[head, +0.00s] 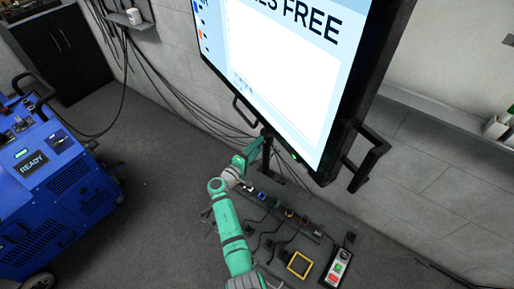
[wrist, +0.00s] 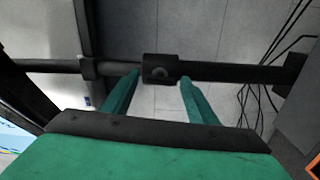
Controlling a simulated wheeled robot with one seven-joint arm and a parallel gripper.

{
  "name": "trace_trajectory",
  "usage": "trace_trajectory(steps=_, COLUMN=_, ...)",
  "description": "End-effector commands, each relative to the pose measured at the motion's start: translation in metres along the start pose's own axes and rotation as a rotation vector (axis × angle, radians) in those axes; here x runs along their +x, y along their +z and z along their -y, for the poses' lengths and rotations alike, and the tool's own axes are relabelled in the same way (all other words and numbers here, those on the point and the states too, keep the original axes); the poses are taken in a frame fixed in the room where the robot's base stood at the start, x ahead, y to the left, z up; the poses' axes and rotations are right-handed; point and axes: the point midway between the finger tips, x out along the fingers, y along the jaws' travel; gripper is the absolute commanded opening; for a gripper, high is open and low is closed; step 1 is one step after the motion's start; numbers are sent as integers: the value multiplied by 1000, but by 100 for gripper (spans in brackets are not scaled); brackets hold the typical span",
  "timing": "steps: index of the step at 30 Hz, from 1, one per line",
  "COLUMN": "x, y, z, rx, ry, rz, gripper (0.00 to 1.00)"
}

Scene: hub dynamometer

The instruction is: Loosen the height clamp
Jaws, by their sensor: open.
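A dark block with a round knob, which looks like the height clamp (wrist: 160,69), sits on a black pole (wrist: 215,72) that runs across the wrist view. My gripper (wrist: 159,81) is open, with one green finger to each side of the block. The fingertips overlap its lower side in the picture; I cannot tell whether they touch it. In the head view my gripper (head: 257,148) reaches to the stand below the big screen (head: 290,70), partly hidden, and the clamp cannot be made out there.
The screen has black side handles (head: 366,160) that stick out. Floor plates with cables and a yellow-framed box (head: 299,264) lie below, beside a button box (head: 337,270). A blue machine (head: 60,190) stands at left. Loose cables (wrist: 265,90) hang right of the pole in the wrist view.

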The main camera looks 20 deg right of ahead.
Motion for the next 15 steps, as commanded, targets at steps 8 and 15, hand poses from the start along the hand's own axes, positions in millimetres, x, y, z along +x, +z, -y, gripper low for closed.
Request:
trace_trajectory(steps=8, x=-29, y=0, z=1, rx=0, ry=-1, rz=-2, gripper=53)
trace_trajectory(steps=15, x=-74, y=0, z=1, rx=0, ry=-1, rz=-3, gripper=53)
